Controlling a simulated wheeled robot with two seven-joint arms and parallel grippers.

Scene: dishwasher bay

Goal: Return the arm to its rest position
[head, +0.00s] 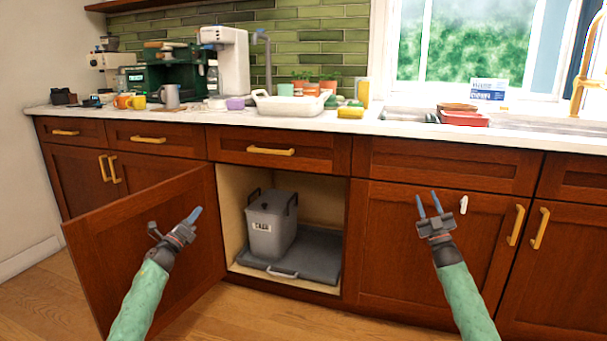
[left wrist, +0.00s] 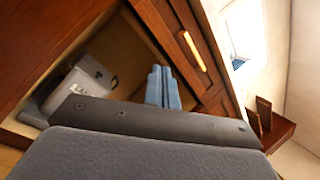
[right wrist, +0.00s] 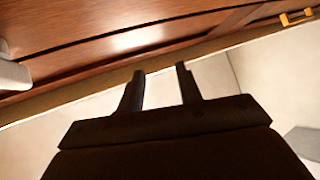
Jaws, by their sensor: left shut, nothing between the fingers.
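My left gripper (head: 195,215) is shut and empty, in front of the open cabinet door at the left in the head view. Its blue fingers lie together in the left wrist view (left wrist: 163,88). My right gripper (head: 430,204) is open and empty, in front of the closed cabinet door right of the open bay. Its two fingers stand apart in the right wrist view (right wrist: 160,85). Both arms reach forward from the bottom of the head view.
The open cabinet door (head: 150,250) swings out at left. Inside the bay, a grey bin (head: 270,228) stands on a dark grey tray (head: 318,255). The counter (head: 330,122) above holds a coffee machine (head: 176,75), cups, a white dish (head: 290,104) and other items. The wood floor in front is clear.

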